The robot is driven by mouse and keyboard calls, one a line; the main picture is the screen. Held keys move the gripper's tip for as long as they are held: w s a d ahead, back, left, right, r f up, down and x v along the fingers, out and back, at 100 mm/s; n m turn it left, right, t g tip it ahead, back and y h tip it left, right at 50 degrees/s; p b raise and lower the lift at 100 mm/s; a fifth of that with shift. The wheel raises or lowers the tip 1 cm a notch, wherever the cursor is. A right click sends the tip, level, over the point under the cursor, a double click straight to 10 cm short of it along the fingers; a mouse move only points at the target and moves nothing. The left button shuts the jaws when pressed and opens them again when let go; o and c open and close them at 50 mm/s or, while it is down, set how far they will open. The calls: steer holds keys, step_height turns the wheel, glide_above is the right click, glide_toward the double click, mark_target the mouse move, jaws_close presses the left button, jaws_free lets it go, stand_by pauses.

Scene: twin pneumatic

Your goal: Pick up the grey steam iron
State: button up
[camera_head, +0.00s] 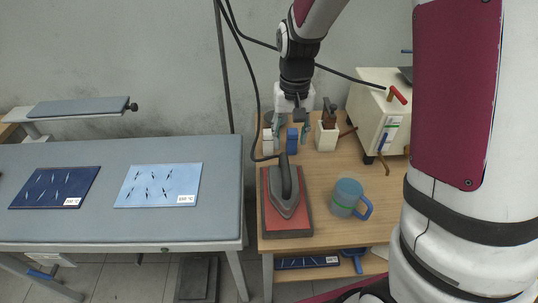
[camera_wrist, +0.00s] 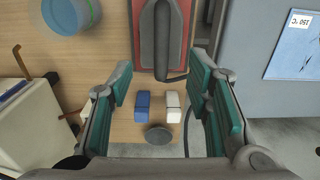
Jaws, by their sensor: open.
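The grey steam iron (camera_head: 285,190) rests on a red pad (camera_head: 297,227) at the left of the wooden table. Its dark handle points up, and a black cord runs from its back end. In the wrist view the iron (camera_wrist: 162,35) lies at the top middle, beyond my fingertips. My gripper (camera_head: 299,112) hangs above the back of the table, behind the iron and apart from it. In the wrist view my gripper (camera_wrist: 163,85) is open, with green-padded fingers wide apart and nothing between them.
A blue mug (camera_head: 347,195) stands right of the iron. Blue (camera_head: 292,140) and white (camera_head: 267,141) bottles and a white holder (camera_head: 327,136) stand at the table's back. A white steam unit (camera_head: 378,110) is at the back right. An ironing table (camera_head: 120,225) stands at left.

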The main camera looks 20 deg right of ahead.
mark_target(285, 166)
steer(key=f, duration=0.5)
steer(key=w+f, duration=0.1)
steer(key=f, duration=0.2)
steer(key=shift+f+p, duration=0.3)
steer(key=shift+p, duration=0.1)
steer(key=shift+w+f+p, duration=0.2)
steer(key=shift+f+p, duration=0.45)
steer(key=shift+f, duration=2.5)
jaws_close()
steer(key=shift+w+r, duration=0.1)
